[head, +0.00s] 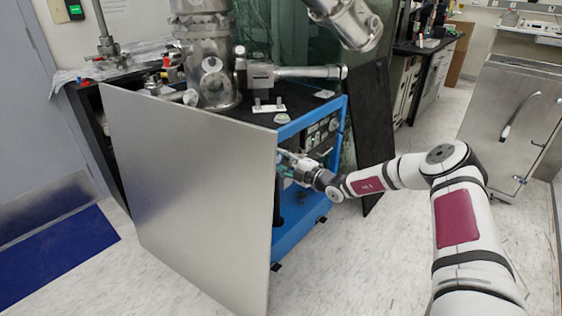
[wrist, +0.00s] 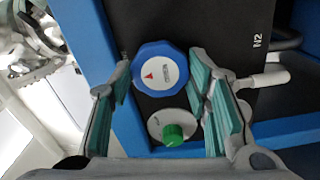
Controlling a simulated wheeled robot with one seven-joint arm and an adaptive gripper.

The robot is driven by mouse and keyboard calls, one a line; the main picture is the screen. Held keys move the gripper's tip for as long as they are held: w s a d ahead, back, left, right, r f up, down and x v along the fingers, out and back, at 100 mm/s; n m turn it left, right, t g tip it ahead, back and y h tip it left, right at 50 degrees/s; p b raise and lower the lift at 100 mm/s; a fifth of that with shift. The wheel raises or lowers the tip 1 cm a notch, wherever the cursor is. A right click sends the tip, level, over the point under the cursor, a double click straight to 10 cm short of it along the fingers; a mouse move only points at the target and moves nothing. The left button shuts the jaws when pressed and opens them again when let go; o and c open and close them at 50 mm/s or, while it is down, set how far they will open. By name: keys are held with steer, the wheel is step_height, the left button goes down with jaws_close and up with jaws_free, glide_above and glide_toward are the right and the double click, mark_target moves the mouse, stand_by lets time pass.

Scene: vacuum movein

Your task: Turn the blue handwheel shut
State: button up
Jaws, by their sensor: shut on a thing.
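The blue handwheel (wrist: 160,52) has a white centre with a red triangle and shows in the upper middle of the wrist view, on a dark panel. My gripper (wrist: 160,72) has its two teal-padded fingers on either side of it and is shut on it. In the head view my gripper (head: 284,166) reaches into the open side of the blue-framed cart, and the handwheel is hidden there or too small to tell.
A green knob (wrist: 174,135) on a white disc sits just below the handwheel, between my fingers. A white lever handle (wrist: 264,80) is at the right. In the head view, a large metal panel (head: 190,190) stands left of my gripper. A blue frame (head: 300,228) surrounds the opening.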

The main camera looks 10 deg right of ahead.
steer(key=o, duration=1.2)
steer(key=shift+c, duration=0.2)
steer(key=shift+d, duration=0.1)
steer(key=v, duration=1.2)
